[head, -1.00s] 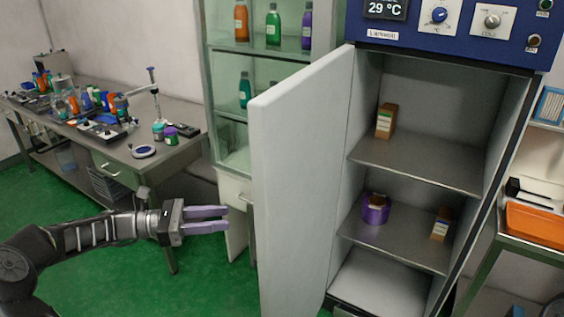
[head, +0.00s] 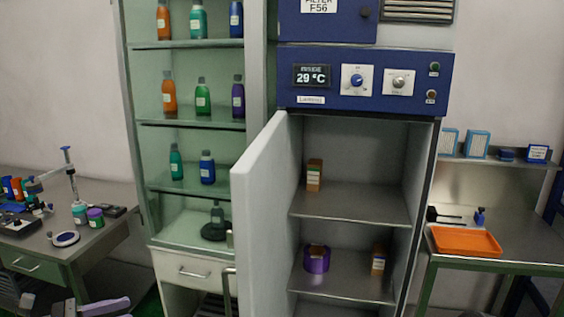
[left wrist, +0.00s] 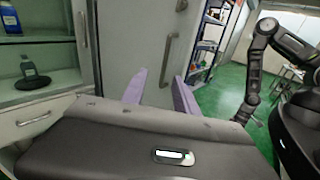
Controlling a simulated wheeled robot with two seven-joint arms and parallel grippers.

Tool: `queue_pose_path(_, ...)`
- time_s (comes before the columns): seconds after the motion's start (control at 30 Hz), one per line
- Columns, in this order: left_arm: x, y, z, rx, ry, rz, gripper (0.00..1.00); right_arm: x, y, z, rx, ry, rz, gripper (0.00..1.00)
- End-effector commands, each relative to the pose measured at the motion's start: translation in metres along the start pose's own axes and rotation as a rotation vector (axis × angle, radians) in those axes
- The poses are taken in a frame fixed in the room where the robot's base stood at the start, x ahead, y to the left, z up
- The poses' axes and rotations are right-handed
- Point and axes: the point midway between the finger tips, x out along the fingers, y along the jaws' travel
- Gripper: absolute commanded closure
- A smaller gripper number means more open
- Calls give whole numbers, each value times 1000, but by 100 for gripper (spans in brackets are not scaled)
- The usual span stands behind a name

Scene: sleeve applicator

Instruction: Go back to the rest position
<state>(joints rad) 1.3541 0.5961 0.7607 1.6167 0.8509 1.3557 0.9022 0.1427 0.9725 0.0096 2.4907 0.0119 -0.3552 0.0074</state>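My left gripper (head: 118,310) is at the bottom left edge of the head view, partly cut off. Its two lilac fingers stand apart with nothing between them; they also show in the left wrist view (left wrist: 160,92). An arm link of mine shows at the right of the left wrist view, but no right gripper can be made out. The blue-topped cabinet (head: 370,85) reads 29 °C and its pale door (head: 262,215) stands open. On its shelves are an orange-brown box (head: 314,176), a purple ring-shaped item (head: 317,260) and a second small box (head: 378,261).
A glass cabinet (head: 140,130) with several bottles stands left of the open door. A cluttered bench (head: 100,237) is at the far left. An orange tray (head: 466,242) lies on a steel table at right. Green floor (left wrist: 225,80) is open in the left wrist view.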

Motion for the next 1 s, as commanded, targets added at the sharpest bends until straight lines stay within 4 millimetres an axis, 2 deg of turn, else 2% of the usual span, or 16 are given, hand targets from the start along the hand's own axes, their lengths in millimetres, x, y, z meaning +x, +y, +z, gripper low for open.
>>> queue_pose_path(0.17, 3, 12, -28, 87, 107, 58, 64, 0, 1, -1, 2, 2, 1, 64)
queue_pose_path(0.27, 2, 16, -56, 132, 193, 88, 64, 0, 1, -1, 2, 2, 1, 64)
queue_pose_path(0.43, -4, 12, -117, 204, 366, 116, 64, 0, 0, -1, 0, 1, 0, 64)
queue_pose_path(0.57, 0, -5, -178, 285, 531, 83, 64, 1, 1, -1, 0, 1, 0, 64)
queue_pose_path(0.67, 12, -35, -239, 393, 688, -10, 64, 1, 1, -1, 0, 1, 0, 64)
queue_pose_path(0.7, 21, -53, -266, 457, 753, -74, 64, 2, 1, -1, 0, 1, 0, 64)
queue_pose_path(0.77, 35, -86, -303, 574, 841, -191, 64, 2, 1, -1, 0, 2, 0, 64)
queue_pose_path(0.8, 46, -110, -324, 668, 888, -282, 64, 3, 1, -1, -1, 2, -1, 64)
queue_pose_path(0.87, 63, -150, -351, 824, 934, -432, 64, 3, 1, -1, -1, 2, -1, 64)
queue_pose_path(0.9, 75, -179, -364, 938, 943, -539, 64, 4, 1, -1, -1, 2, -1, 64)
queue_pose_path(1.0, 98, -248, -380, 1197, 904, -776, 64, 5, 2, -1, -1, 3, -1, 64)
